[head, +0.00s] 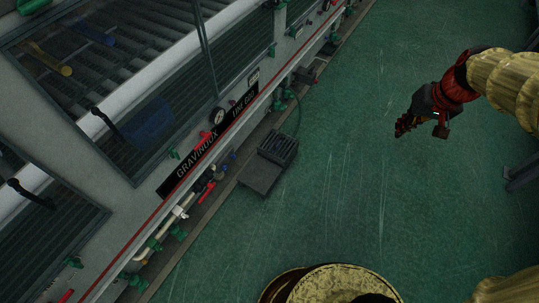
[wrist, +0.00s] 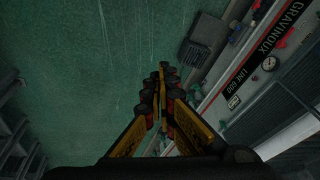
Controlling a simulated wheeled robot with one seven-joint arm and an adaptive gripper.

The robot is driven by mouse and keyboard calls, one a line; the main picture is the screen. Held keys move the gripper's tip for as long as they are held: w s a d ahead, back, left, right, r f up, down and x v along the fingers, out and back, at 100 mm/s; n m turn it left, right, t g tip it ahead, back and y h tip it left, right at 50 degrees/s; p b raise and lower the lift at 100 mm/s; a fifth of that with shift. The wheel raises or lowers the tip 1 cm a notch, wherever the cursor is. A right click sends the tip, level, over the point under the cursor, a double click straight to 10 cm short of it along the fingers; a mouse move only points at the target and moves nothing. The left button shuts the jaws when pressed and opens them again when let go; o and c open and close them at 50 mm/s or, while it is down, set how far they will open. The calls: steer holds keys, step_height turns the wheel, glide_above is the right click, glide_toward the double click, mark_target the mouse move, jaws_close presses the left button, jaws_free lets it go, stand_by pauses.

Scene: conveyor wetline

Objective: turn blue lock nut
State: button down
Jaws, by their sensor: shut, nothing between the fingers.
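My gripper (head: 402,128) hangs at the right of the head view over the green floor, well away from the machine. In the wrist view my gripper (wrist: 165,72) has its fingers together, with nothing between them. Small blue parts (head: 233,154) show low on the machine, beside the valves and pipes under the black sign. They are too small to tell which is the blue lock nut.
The machine's black sign (head: 207,140) and round gauge (head: 217,116) run along its side. A red handle (head: 207,192) juts out there. The green floor (head: 330,180) between is clear.

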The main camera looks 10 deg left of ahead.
steer(key=shift+w+d+r+p, duration=0.15)
steer(key=shift+w+d+p, duration=0.1)
steer(key=shift+w+p, duration=0.35)
steer(key=shift+w+d+r+p, duration=0.1)
steer(key=shift+w+d+p, duration=0.2)
steer(key=shift+w, duration=0.4)
steer(key=c, duration=2.6)
jaws_free()
steer(key=o, duration=1.1)
steer(key=shift+s+d, duration=0.4)
steer(key=shift+d, duration=0.5)
steer(key=shift+s+d, duration=0.35)
steer(key=shift+d, duration=0.6)
steer(key=shift+s+d, duration=0.4)
steer(key=shift+d, duration=0.5)
